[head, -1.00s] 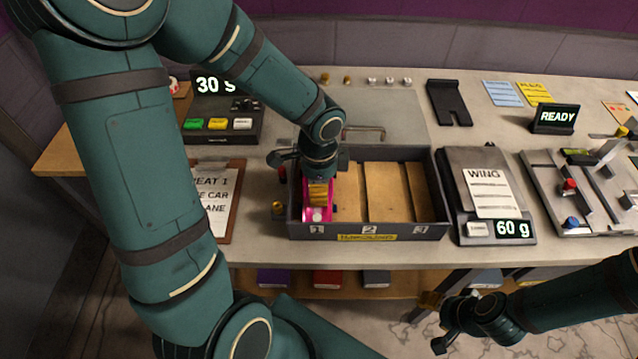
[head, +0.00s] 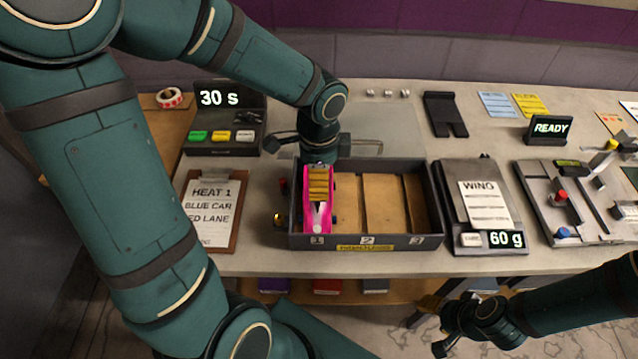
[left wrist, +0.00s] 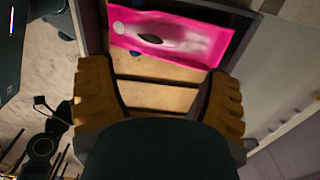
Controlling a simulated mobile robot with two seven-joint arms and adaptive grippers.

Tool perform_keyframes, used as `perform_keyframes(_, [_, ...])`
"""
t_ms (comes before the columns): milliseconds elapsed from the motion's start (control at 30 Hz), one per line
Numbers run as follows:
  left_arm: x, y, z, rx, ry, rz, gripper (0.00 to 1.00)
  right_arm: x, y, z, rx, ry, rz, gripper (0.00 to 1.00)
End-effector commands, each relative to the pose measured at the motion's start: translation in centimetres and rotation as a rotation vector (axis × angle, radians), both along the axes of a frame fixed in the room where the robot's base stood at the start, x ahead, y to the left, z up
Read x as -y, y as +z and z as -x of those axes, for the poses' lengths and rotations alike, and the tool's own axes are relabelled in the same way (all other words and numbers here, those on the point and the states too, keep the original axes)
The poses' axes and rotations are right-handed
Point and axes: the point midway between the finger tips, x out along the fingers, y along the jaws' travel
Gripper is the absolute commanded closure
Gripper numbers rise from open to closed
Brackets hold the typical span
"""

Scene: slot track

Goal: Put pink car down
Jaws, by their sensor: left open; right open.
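The pink car (head: 317,216) lies in the left compartment, marked 1, of the dark three-slot tray (head: 398,239). My left gripper (head: 319,188) is over the car's far part and hides some of it. In the left wrist view the pink car (left wrist: 172,40) lies just past the spread yellow fingertips (left wrist: 160,80), with a visible gap between them and nothing held. My right gripper (head: 437,325) is open and empty in front of the table, low at the right.
Compartments 2 and 3 of the tray are empty. A clipboard (head: 212,212) and a timer box (head: 222,128) stand left of the tray. A scale (head: 487,245) reading 60 g stands right of it, with a track piece (head: 560,205) beyond.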

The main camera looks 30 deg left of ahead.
Motion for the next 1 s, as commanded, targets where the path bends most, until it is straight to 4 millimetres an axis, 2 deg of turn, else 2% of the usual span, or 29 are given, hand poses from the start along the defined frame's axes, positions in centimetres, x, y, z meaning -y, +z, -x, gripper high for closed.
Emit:
perform_keyframes(33, [0.0,1.3,-0.1,0.004,0.001,0.000,0.22,0.0,0.5,-0.1,0.002,-0.002,0.000,0.48])
perform_keyframes(100, [0.0,2.4,0.0,0.003,0.000,0.001,0.22,0.0,0.8,-0.2,0.005,-0.004,0.001,0.48])
perform_keyframes(300, [0.0,4.4,0.0,0.000,0.000,0.000,0.22,0.1,1.2,-0.4,0.009,-0.007,0.002,0.48])
perform_keyframes(1000, [0.0,5.1,0.0,-0.001,0.000,0.001,0.22,0.1,1.7,-0.5,0.011,-0.008,0.002,0.48])
